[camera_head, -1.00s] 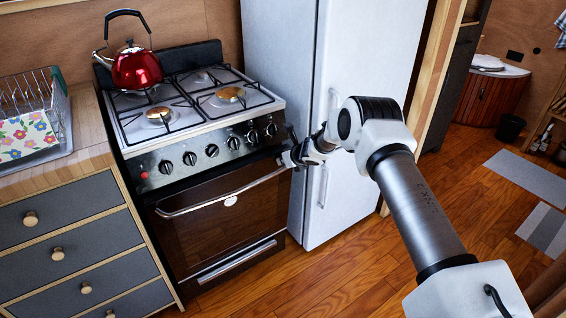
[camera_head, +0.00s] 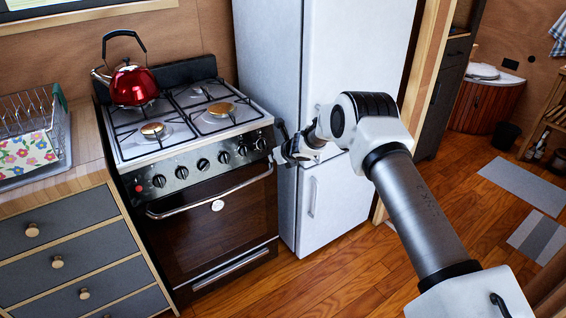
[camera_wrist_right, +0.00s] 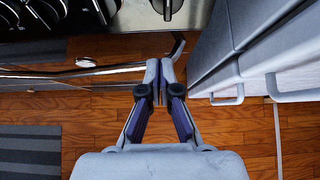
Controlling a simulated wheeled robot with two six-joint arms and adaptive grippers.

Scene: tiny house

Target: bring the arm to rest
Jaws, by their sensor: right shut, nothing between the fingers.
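My right arm (camera_head: 415,205) reaches in from the lower right in the head view. Its gripper (camera_head: 287,150) is in front of the stove's right edge and the white fridge. In the right wrist view the two fingers of the gripper (camera_wrist_right: 162,68) meet at their tips, with nothing between them. The oven handle (camera_head: 240,185) ends just left of the gripper in the head view. In the wrist view the bent end of the handle (camera_wrist_right: 180,46) shows close beyond the fingertips; I cannot tell the exact gap. My left gripper is out of view.
The stove (camera_head: 165,180) carries a red kettle (camera_head: 134,86). The oven door (camera_head: 215,235) looks closed. The white fridge (camera_head: 265,60) stands right beside it, with handles (camera_wrist_right: 228,98) sticking out. A drawer counter (camera_head: 90,178) is at left. Wooden floor (camera_head: 330,285) is free in front.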

